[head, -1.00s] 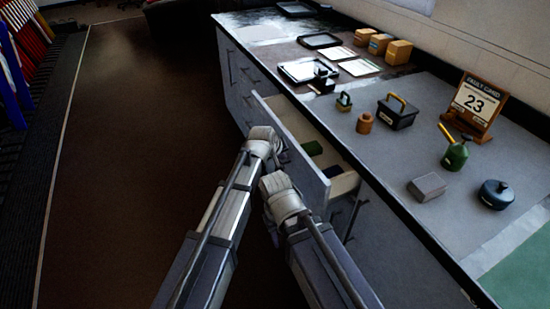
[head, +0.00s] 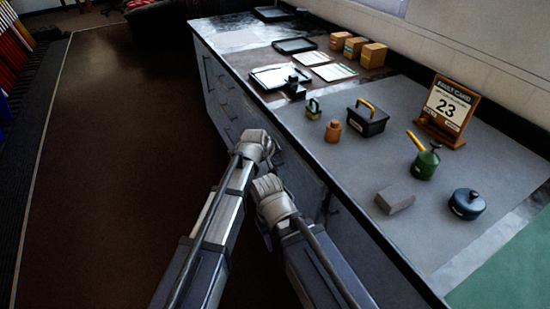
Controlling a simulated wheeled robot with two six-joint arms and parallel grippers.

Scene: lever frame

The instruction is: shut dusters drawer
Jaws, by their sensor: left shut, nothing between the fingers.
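The dusters drawer (head: 299,171) is in the grey bench front in the head view. Its front now looks flush, or nearly flush, with the cabinet face, and its inside no longer shows. My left gripper (head: 270,150) is shut and empty, right at the drawer front; whether it touches is hard to tell. My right gripper (head: 268,190) is just nearer and lower, beside the left one. Its fingers are mostly hidden behind its own wrist.
The floor (head: 120,150) at left is clear.

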